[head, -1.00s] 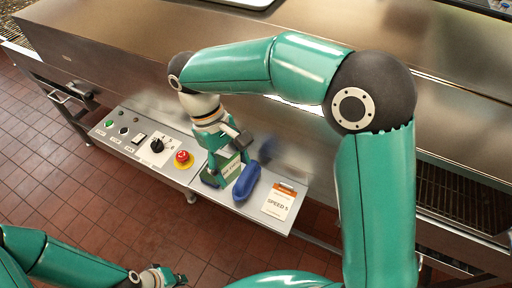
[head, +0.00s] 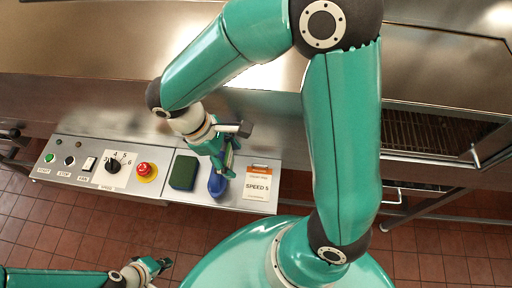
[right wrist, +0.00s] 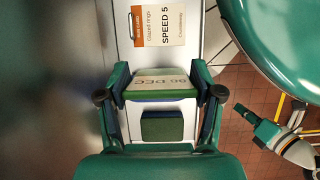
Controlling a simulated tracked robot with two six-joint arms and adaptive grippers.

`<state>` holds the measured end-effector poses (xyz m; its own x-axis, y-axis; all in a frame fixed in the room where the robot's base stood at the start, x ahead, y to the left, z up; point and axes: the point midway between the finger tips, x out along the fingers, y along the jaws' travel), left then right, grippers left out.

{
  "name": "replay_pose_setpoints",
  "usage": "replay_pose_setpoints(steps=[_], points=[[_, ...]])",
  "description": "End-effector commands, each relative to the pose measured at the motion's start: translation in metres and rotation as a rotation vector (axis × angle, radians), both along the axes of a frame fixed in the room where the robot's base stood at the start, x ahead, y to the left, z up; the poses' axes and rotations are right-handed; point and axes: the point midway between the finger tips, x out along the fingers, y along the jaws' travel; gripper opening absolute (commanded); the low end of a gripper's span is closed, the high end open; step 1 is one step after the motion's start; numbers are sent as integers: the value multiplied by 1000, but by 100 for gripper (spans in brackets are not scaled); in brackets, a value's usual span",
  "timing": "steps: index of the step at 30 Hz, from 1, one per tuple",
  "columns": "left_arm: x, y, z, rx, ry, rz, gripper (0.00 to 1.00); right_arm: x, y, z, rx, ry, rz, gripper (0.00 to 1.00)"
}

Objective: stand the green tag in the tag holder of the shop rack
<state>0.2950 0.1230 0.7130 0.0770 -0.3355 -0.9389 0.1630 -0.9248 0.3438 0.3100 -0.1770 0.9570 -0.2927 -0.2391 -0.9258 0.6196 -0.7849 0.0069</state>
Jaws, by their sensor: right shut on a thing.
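The green tag (right wrist: 160,82), with a pale face lettered with a date ending in DEC, is between the fingers of my right gripper (right wrist: 160,90), which is shut on it. In the head view my right gripper (head: 224,168) is low over the control ledge, at a long blue piece (head: 217,185). Blue also shows just below the tag in the right wrist view; I cannot tell whether they touch. No tag holder of a shop rack can be made out for certain. My left gripper (head: 152,268) is at the lower left, away from the ledge; its jaw opening is unclear.
A dark green block with a blue side (head: 184,172) lies on the ledge left of my right gripper. A SPEED 5 card (head: 258,188) lies to the right. A red stop button (head: 145,169), a dial (head: 114,165) and switches are further left. A steel machine stands behind.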

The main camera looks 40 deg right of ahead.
Motion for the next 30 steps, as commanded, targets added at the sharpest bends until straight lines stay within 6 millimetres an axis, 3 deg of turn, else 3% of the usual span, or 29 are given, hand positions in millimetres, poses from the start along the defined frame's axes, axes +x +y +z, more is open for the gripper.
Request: replay_pose_setpoints(steps=[3, 11, 18, 30], points=[[0, 0, 2, 0, 0, 0, 0, 0, 0, -19, 0, 4, 1, 34], [0, 0, 2, 0, 0, 0, 0, 1, 0, -39, 0, 2, 1, 34], [0, 0, 1, 0, 0, 0, 0, 1, 0, -71, 0, 2, 1, 34], [0, 0, -5, 0, 0, 0, 0, 2, 0, -79, 2, -1, 0, 34]])
